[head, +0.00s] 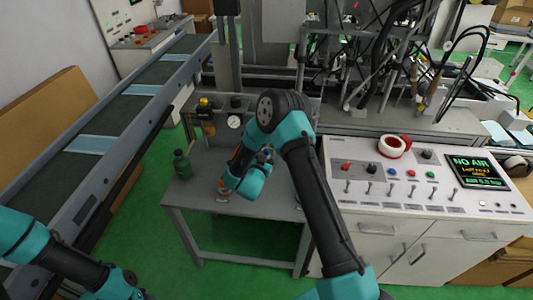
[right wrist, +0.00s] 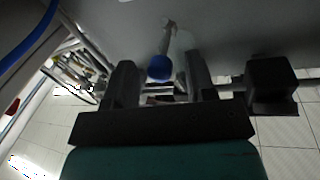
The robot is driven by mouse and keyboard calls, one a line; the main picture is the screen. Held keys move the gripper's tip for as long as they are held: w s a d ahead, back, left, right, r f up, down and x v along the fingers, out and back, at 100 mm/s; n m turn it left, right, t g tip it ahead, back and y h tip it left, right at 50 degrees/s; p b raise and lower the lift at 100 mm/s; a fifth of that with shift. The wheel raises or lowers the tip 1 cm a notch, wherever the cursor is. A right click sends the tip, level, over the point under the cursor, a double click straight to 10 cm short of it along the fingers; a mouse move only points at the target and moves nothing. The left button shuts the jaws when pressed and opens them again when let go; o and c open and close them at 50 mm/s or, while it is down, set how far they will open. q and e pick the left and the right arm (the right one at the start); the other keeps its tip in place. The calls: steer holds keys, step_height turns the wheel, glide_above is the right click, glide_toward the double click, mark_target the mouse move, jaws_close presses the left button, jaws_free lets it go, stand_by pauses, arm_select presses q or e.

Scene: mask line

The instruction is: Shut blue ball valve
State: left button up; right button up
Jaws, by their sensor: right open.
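A rounded blue piece (right wrist: 160,68), probably the end of the blue valve handle, shows in the right wrist view beside a grey stem or fitting. My right gripper (right wrist: 158,64) is open, with one dark finger on each side of the blue piece. I cannot tell whether either finger touches it. In the head view my right arm reaches over the grey bench (head: 270,238), and its wrist covers the valve there. My left arm shows at the lower left of the head view, but its gripper fingers are not seen.
A control panel (head: 400,218) with switches and a screen (head: 475,168) reading NO AIR is at right. A conveyor (head: 120,110) runs along the left.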

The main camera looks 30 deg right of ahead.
steer(key=shift+x, duration=0.8)
steer(key=shift+c, duration=0.3)
jaws_close()
